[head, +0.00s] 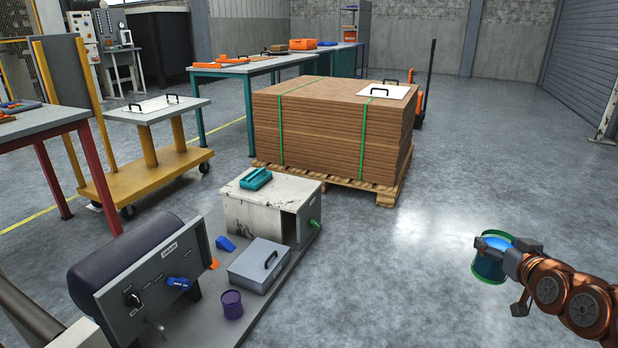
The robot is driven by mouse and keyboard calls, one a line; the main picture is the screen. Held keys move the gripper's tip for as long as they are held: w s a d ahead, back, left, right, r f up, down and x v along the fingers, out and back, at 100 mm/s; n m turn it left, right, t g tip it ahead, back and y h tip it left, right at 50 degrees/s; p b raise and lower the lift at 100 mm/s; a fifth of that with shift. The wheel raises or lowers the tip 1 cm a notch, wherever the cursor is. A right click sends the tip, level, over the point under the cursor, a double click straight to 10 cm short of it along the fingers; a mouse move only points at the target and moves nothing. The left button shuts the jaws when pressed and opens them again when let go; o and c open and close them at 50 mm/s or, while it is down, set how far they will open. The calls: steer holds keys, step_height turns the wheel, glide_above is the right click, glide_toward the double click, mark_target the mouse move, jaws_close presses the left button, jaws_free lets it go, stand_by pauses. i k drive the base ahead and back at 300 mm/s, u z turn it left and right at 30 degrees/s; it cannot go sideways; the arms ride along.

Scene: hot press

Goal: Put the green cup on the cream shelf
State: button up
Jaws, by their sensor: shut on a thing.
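My gripper (515,268) is at the right of the head view, shut on the green cup (487,270). The cup is held in the air over the floor, with its blue inside showing at the top. Part of its right side is hidden by the fingers. A cream, box-like metal unit (259,210) with chipped edges stands left of centre on a low grey platform. It is the only cream shelf-like thing I make out. Its right part has a dark opening, and a teal object (256,178) lies on its top. My gripper is well to its right.
A grey lidded box (259,264), a purple cup (231,304) and a blue wedge (225,243) stand on the platform beside a control panel (160,285). A banded board stack (330,130) on a pallet is behind. Open floor lies between platform and gripper.

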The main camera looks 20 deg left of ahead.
mark_target(272, 187)
steer(key=i, duration=1.45)
steer(key=u, duration=0.6)
steer(key=i, duration=1.1)
steer(key=u, duration=1.65)
steer(key=i, duration=0.75)
steer(key=u, duration=0.65)
